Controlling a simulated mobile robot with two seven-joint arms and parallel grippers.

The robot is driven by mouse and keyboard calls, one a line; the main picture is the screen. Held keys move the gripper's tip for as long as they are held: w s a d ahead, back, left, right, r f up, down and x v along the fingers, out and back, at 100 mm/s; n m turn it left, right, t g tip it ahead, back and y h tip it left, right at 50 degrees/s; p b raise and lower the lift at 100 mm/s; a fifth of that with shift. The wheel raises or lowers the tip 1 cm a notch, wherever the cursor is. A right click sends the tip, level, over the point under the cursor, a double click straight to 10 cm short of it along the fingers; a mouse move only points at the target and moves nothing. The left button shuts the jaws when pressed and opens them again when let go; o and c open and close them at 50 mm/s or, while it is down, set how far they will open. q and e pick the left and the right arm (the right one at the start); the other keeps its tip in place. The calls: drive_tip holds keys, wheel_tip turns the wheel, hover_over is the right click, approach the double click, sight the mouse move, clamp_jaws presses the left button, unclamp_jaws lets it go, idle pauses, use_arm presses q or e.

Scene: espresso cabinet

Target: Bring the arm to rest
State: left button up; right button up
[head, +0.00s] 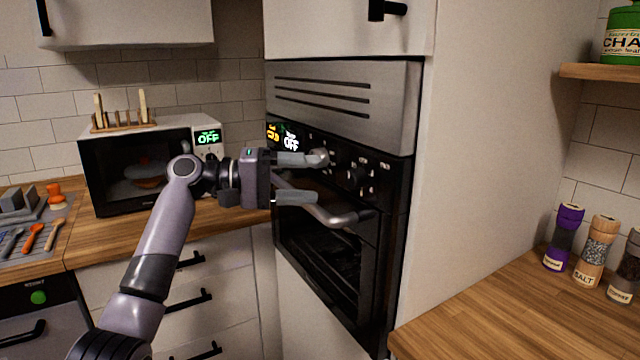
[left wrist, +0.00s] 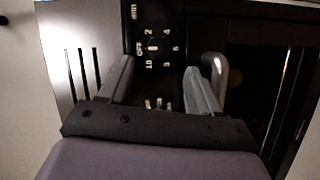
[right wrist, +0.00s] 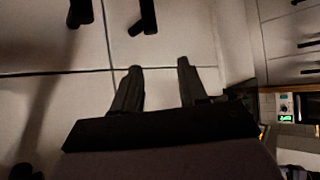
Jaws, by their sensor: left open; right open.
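My left arm (head: 160,240) reaches in from the left of the head view. Its gripper (head: 305,178) is open in front of the built-in oven's control panel, close to the knobs and the handle. In the left wrist view the open left gripper (left wrist: 160,82) has a dial (left wrist: 154,46) showing beyond and between its fingers, with nothing held. My right gripper shows only in the right wrist view (right wrist: 158,85), open and empty, facing pale cabinet fronts. Whether the left fingers touch the oven cannot be told.
The oven (head: 325,265) has a curved metal handle (head: 335,216). A microwave (head: 135,172) with a toast rack (head: 122,115) on top stands on the left counter. A tall cabinet side (head: 490,140) closes off the right. Grinders (head: 597,250) stand on the right counter (head: 500,315).

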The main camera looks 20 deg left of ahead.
idle(0.4)
use_arm(q)
drive_tip(key=s+d+f+m+g+y, duration=0.1)
drive_tip(key=s+d+f+y, duration=0.15)
drive_tip(key=f, duration=0.55)
drive_tip(key=s+d+f+g+y, duration=0.1)
drive_tip(key=s+f, duration=0.2)
drive_tip(key=f, duration=0.5)
drive_tip(key=s+d+f+m+g+y, duration=0.1)
drive_tip(key=s+f+y, duration=0.15)
drive_tip(key=f, duration=0.55)
drive_tip(key=s+f+m+g+y, duration=0.15)
drive_tip(key=s+f+y, duration=0.25)
drive_tip(key=s+f, duration=0.7)
drive_tip(key=s+a+f+m+y, duration=0.1)
drive_tip(key=s+y, duration=0.1)
drive_tip(key=s, duration=0.7)
drive_tip(key=s+a+m+y, duration=0.2)
drive_tip(key=s+y, duration=0.1)
drive_tip(key=s, duration=0.6)
drive_tip(key=w+d+f+t+h, duration=0.2)
drive_tip(key=w+f+t, duration=0.4)
drive_tip(key=f, duration=0.3)
drive_tip(key=shift+w+d+f, duration=0.25)
drive_tip(key=shift+d+f, duration=0.05)
drive_tip(key=shift+d, duration=0.25)
